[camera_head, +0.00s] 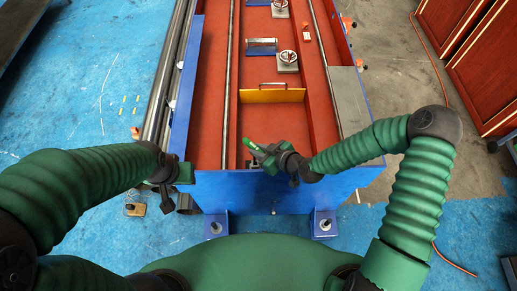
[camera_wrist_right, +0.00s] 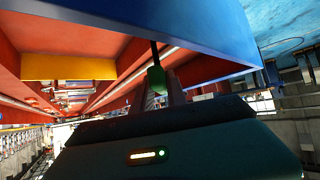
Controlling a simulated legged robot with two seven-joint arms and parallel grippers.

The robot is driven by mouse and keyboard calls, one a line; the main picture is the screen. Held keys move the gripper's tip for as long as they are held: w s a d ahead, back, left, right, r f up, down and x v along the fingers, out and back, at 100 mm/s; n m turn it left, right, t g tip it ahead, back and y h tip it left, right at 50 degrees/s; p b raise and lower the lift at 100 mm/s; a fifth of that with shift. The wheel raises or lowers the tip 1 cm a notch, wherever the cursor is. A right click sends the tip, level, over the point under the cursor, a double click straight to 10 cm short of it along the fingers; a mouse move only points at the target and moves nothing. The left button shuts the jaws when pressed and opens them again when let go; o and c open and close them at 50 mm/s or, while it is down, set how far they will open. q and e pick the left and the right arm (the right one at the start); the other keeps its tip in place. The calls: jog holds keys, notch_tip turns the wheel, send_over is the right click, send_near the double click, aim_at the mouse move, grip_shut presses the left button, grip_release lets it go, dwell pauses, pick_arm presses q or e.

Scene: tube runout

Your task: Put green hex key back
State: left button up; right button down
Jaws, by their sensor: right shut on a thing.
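The green hex key shows in the head view as a small bright green piece (camera_head: 248,143) at the tip of my right gripper (camera_head: 257,152). In the right wrist view, its green part (camera_wrist_right: 156,79) sits between the fingers, with a thin dark shaft running up from it. My right gripper is shut on it, over the near end of the red bed, just inside the blue end plate. The fingers hide part of the key. My left gripper (camera_head: 166,190) hangs at the left of the blue end plate; its fingers are too small and dark to read.
The red bed (camera_head: 210,100) has blue sides and a blue end plate (camera_head: 260,190). A yellow crosspiece (camera_head: 271,96) spans it ahead of my right gripper. Handwheels (camera_head: 288,57) stand farther off. Steel tubes (camera_head: 165,80) run along the left. Red cabinets (camera_head: 470,50) stand at the right.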

jog(key=shift+f+b, duration=1.6)
jog(key=shift+f, duration=0.55)
jog(key=c, duration=1.3)
grip_release()
jog(key=shift+r, duration=0.1)
jog(key=shift+o, duration=0.2)
